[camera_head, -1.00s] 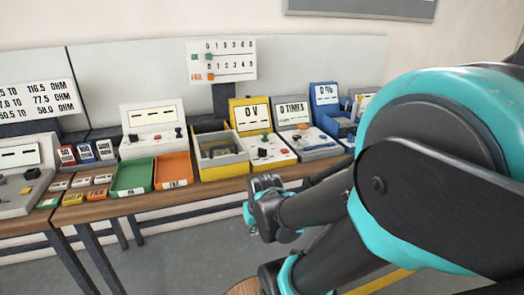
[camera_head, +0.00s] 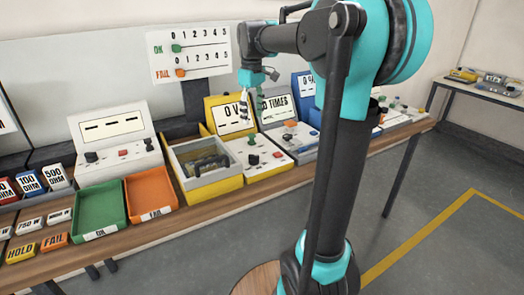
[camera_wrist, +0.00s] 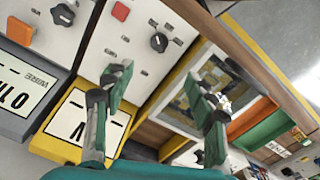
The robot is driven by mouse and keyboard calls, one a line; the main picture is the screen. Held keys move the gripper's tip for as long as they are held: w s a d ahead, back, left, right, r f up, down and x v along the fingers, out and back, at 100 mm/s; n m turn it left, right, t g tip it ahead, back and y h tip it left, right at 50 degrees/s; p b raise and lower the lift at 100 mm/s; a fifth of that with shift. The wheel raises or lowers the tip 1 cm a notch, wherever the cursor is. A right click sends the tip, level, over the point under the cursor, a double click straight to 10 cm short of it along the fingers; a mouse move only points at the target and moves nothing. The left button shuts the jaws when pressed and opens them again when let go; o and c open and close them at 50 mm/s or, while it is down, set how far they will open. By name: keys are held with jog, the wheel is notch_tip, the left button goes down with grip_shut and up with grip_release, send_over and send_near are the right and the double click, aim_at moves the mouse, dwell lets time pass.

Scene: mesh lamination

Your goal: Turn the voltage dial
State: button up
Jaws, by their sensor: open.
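The voltage unit is a yellow-framed box with a "0 V" display (camera_head: 231,113) and a white sloped panel.
A yellow-walled open box (camera_head: 205,163) stands left of the unit. The "TIMES" unit (camera_head: 290,135) stands close on the right. Green (camera_head: 98,207) and orange (camera_head: 151,193) trays lie farther left.

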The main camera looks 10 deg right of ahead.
aim_at(254, 155)
notch_tip(254, 155, down, 17)
jog(key=shift+d+f, duration=0.1)
dwell(0.5)
jog(key=shift+c, duration=0.4)
jog(key=c, duration=1.1)
jog(key=shift+m, duration=0.3)
jog(key=m, duration=0.4)
jog(key=shift+m, duration=2.5)
